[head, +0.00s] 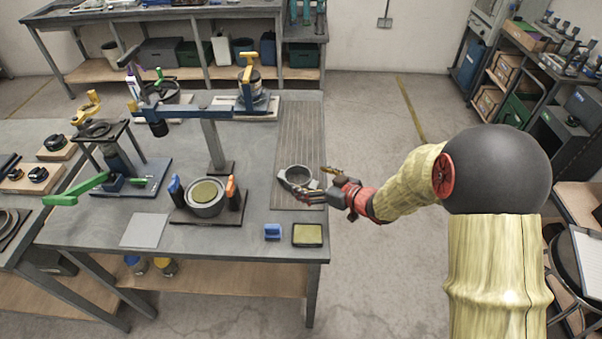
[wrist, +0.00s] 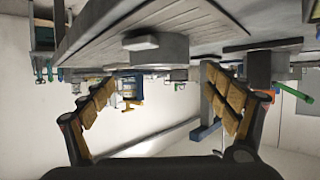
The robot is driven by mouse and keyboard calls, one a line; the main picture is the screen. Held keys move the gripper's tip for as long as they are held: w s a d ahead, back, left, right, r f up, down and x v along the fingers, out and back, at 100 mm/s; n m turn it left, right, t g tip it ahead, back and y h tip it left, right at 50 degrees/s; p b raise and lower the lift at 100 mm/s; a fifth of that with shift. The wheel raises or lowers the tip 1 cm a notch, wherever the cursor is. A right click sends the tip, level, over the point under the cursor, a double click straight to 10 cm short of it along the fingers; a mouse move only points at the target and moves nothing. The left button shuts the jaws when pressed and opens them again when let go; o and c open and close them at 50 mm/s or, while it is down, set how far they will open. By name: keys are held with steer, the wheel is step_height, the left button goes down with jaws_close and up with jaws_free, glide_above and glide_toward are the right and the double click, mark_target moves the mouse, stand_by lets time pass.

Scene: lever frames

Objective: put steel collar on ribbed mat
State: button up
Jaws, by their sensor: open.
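The steel collar (head: 298,175) is a grey ring that rests on the ribbed mat (head: 300,125), near the mat's front end. My gripper (head: 310,184) is just beside the collar on its front right side and partly covers it. In the wrist view, which looks upside down, the fingers (wrist: 160,88) are spread wide with nothing between them. The collar (wrist: 172,48) shows there beyond the fingertips, on the mat's grooved surface (wrist: 205,22), with a small block-like lug on its near side. Whether a finger touches the collar cannot be told.
Left of the mat stand a post with a blue beam (head: 205,112) and a round grey fixture (head: 205,197) with orange and blue uprights. The mat's far part is clear.

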steer(key=p+v, duration=0.1)
steer(key=v, duration=0.4)
steer(key=shift+s+d+r, duration=0.1)
steer(key=shift+s+d, duration=0.1)
steer(key=shift+s, duration=0.05)
steer(key=s+d+r+m+h, duration=0.3)
steer(key=d+r+m+h, duration=0.2)
steer(key=d+r+h, duration=0.7)
steer(key=s+r+m+g+y, duration=0.1)
steer(key=s+r+g, duration=0.1)
steer(key=s, duration=1.1)
steer(key=s+r+m+g+y, duration=0.1)
steer(key=s+r, duration=0.4)
steer(key=s, duration=0.8)
steer(key=shift+s+m+g+y, duration=0.4)
steer(key=shift+m+g, duration=0.3)
steer(key=shift+m, duration=0.1)
